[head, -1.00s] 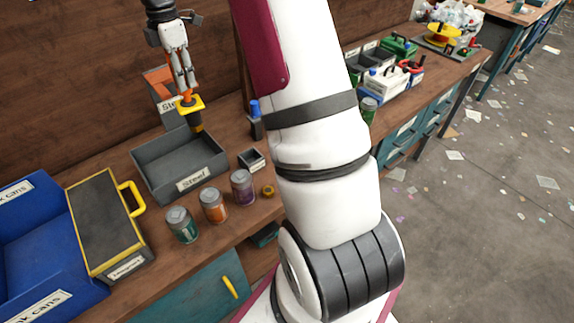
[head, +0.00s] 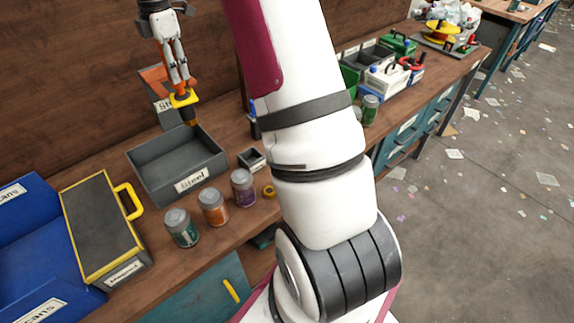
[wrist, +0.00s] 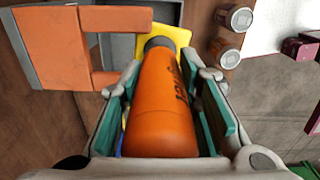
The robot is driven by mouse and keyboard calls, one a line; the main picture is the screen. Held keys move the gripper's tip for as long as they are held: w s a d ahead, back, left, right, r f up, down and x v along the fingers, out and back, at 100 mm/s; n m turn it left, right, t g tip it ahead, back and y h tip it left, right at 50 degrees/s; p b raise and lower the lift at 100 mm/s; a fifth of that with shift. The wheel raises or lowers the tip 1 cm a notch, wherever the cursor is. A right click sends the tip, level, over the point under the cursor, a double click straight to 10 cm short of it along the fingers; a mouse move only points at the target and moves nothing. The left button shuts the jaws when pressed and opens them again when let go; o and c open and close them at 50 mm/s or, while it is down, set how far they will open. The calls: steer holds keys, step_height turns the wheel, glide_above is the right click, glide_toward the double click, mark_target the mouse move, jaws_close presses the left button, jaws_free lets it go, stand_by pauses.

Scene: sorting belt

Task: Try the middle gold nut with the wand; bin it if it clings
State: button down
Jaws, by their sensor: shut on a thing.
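My gripper (head: 181,78) is shut on the wand, whose orange handle (wrist: 163,105) fills the space between the fingers in the wrist view. The wand has a yellow flange (head: 183,98) and a dark lower end, held tip down at the back of the grey Steel bin (head: 157,190). I cannot tell if anything clings to its tip. One gold nut (head: 268,191) lies on the bench beside the purple-labelled can, close to my arm in the picture. Other gold nuts are not distinguishable; my arm hides part of the bench.
Several cans, including an orange-labelled can (head: 213,207), stand in front of the Steel bin. A small dark box (head: 251,160) stands right of it. A black-and-yellow case (head: 100,225) and blue bin (head: 30,245) are left. An orange-and-grey container (head: 155,82) stands behind the wand.

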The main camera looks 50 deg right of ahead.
steer(key=shift+w+d+b, duration=0.2)
steer(key=shift+w+b, duration=0.5)
steer(key=shift+w, duration=0.2)
steer(key=shift+w+d+b, duration=0.25)
steer(key=shift+w+b, duration=0.4)
steer(key=shift+w, duration=0.3)
steer(key=shift+w+d+b, duration=0.2)
steer(key=shift+w+b, duration=0.5)
steer(key=shift+w, duration=0.2)
steer(key=shift+r+p, duration=0.3)
steer(key=shift+r, duration=1.35)
steer(key=shift+f, duration=0.2)
steer(key=shift+f+p, duration=0.35)
steer(key=shift+f, duration=1.05)
